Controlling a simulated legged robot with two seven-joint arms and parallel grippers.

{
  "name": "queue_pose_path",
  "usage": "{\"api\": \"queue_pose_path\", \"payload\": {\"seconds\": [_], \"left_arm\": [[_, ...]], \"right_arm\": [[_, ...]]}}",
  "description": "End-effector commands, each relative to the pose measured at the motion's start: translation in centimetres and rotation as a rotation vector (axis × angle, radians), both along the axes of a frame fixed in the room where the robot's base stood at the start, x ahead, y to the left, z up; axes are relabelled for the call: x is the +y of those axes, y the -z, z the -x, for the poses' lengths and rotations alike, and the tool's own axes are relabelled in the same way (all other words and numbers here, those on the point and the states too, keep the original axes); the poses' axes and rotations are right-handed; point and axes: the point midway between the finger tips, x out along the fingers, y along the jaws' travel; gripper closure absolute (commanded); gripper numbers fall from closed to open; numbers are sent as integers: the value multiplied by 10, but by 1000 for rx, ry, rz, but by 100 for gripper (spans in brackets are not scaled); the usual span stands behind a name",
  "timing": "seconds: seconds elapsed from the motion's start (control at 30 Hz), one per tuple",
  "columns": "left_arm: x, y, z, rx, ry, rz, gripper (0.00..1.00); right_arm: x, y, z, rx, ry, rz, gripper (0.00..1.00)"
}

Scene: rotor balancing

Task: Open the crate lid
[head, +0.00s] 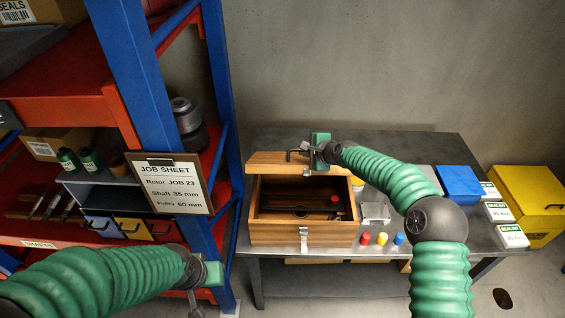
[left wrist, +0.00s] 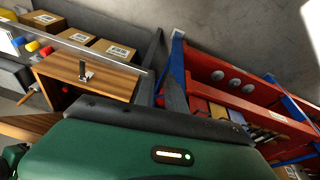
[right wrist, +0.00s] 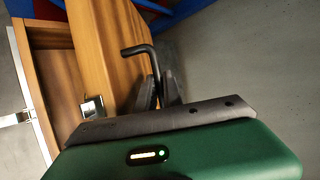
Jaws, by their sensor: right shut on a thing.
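The wooden crate (head: 275,235) stands on the grey bench with a metal latch on its front. Its lid (head: 268,158) is raised at the back, and the dark interior shows, with a small red-tipped item inside. My right gripper (head: 312,150) is at the lid's upper edge, shut on a bent black handle (right wrist: 140,50) beside the lid (right wrist: 100,45). My left gripper (head: 198,297) hangs in front of the shelf, left of the crate and apart from it. The crate (left wrist: 105,75) also shows in the left wrist view.
Red, yellow and blue caps (head: 381,239) lie right of the crate. A blue box (head: 459,184), white cartons (head: 513,236) and a yellow bin (head: 530,195) are farther right. The blue and red shelf (head: 150,90) with a job sheet (head: 168,185) stands close on the left.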

Motion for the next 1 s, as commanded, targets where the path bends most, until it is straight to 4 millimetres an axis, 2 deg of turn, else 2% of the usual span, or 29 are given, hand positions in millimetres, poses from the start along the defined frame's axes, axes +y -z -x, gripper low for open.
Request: {"api": "queue_pose_path", "payload": {"seconds": [0.03, 0.1, 0.27, 0.4, 0.5, 0.6, 0.73, 0.83, 1.0], "left_arm": [[-6, 7, -12, -25, -81, 38, 93], [-20, 17, -36, -85, -255, 130, 100], [-62, 35, -95, -205, -750, 477, 100], [-93, 37, -139, -241, -1209, 875, 100], [-105, 30, -166, -223, -1542, 1199, 100], [-107, 19, -186, -175, -1839, 1518, 100], [-99, 6, -202, -107, -2101, 1844, 100], [-93, 0, -208, -75, -2198, 1985, 100], [-91, 2, -220, -62, -2230, 2041, 100]], "right_arm": [[-7, 0, -2, -4, 8, 6, 100], [-7, 0, -2, -4, 8, 6, 100], [-7, 0, -2, -4, 8, 6, 100], [-7, 0, -2, -3, 8, 6, 100], [-7, 0, -1, -3, 8, 6, 100], [-7, 0, -1, -3, 8, 6, 100], [-7, 0, -1, -3, 8, 6, 100], [-7, 0, -1, -3, 8, 6, 100], [-7, 0, -1, -3, 8, 6, 100]]}}
